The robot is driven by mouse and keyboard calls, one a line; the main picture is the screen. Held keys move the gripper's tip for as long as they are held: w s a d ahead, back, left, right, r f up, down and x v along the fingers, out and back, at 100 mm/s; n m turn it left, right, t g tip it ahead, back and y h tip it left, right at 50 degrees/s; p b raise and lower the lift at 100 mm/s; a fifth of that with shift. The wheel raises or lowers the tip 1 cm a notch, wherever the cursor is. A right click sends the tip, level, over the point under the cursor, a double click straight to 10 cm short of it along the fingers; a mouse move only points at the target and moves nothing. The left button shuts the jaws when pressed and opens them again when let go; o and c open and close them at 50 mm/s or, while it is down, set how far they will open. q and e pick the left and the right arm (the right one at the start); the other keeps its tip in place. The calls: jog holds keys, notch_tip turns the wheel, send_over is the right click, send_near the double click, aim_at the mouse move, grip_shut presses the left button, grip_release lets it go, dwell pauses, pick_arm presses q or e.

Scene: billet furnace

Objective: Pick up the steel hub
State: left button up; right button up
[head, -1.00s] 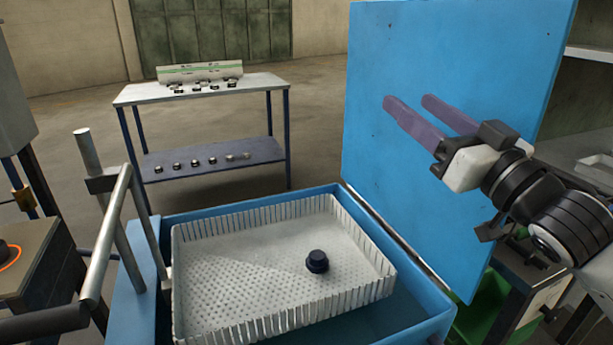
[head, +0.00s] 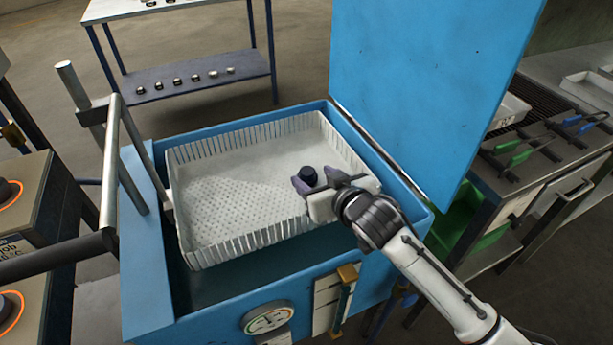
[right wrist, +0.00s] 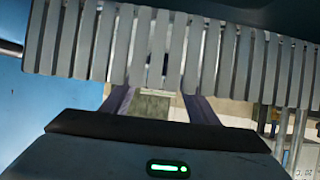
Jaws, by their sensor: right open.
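The steel hub (head: 308,174) is a small dark, round piece in the right part of the white slatted basket (head: 210,180). The basket sits in the open blue tank. My right gripper (head: 314,181) reaches in over the basket's right front side, its purple fingers apart. Its fingertips are right at the hub in the head view, but I cannot tell whether the hub lies fully between them. In the right wrist view the fingers (right wrist: 160,107) are spread, with the basket's slats across the picture; I cannot make out the hub there. My left gripper is not in view.
The raised blue lid (head: 425,90) stands to the right of the tank. A grey tubular handle (head: 110,165) stands at the left. A bench with tongs (head: 540,140) is at the right. A rack with several small parts (head: 190,85) stands behind.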

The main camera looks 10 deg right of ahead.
aim_at(307, 170)
jog(key=x, duration=0.5)
jog(key=shift+w+r, duration=0.1)
jog(key=shift+w, duration=0.1)
jog(key=c, duration=1.4)
jog(key=shift+r, duration=0.15)
grip_shut()
